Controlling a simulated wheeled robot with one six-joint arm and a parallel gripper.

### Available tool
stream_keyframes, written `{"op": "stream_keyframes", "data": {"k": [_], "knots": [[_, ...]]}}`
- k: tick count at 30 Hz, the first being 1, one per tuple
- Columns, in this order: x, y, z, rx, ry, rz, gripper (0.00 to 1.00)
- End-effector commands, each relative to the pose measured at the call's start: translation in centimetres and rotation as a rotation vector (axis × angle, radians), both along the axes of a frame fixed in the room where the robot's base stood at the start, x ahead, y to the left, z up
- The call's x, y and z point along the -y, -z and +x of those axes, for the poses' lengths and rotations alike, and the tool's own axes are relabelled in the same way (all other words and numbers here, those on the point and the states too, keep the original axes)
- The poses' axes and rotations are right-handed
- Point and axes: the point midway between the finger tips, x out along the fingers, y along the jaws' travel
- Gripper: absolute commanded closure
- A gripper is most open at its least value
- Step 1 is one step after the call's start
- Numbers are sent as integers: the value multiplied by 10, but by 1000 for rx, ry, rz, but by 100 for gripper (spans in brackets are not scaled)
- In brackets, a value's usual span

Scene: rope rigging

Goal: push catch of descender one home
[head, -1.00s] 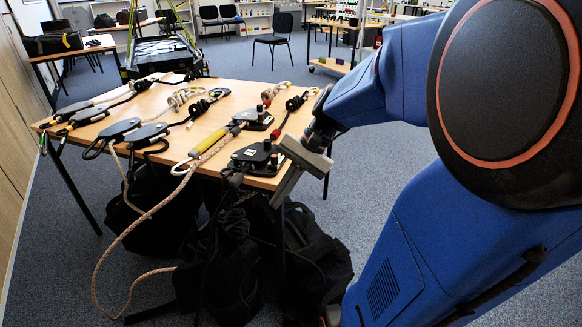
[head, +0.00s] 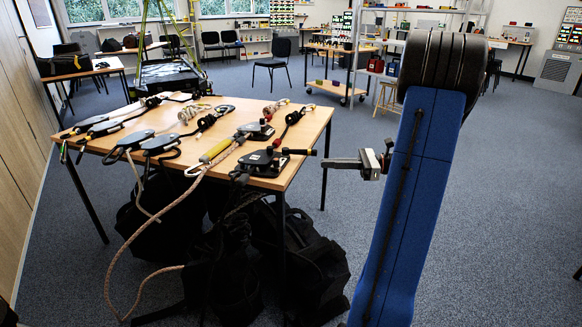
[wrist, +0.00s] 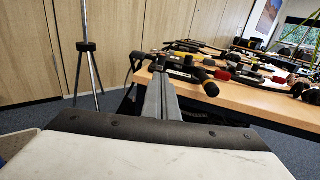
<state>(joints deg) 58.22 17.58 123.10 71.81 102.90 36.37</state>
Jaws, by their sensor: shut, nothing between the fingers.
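Two dark descenders lie near the table's right end. The nearer one (head: 258,162) is at the front right corner, and the farther one (head: 257,131) is behind it. I cannot tell which is descender one, and I cannot make out a catch on either. My gripper (head: 328,163) is shut and empty, level, just right of that edge and pointing left. In the wrist view its grey fingers (wrist: 160,92) reach toward the table, with a black knob (wrist: 211,89) right of them.
The wooden table (head: 225,110) carries several more devices and rope pieces on its left half. A pale rope (head: 130,240) loops off the front. Black bags (head: 295,260) fill the floor under the table. The carpet right of the table is open. A tripod leg (wrist: 87,45) stands left in the wrist view.

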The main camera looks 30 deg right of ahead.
Motion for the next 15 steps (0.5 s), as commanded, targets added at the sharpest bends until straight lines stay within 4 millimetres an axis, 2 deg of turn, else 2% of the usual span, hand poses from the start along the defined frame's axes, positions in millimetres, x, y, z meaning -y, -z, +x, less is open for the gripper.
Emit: {"op": "stream_keyframes", "data": {"k": [2,5,8,15], "knots": [[8,1,0,2,14,20,100],[7,0,3,4,19,26,100],[-1,1,8,3,17,25,100],[-34,0,32,4,16,23,100]]}}
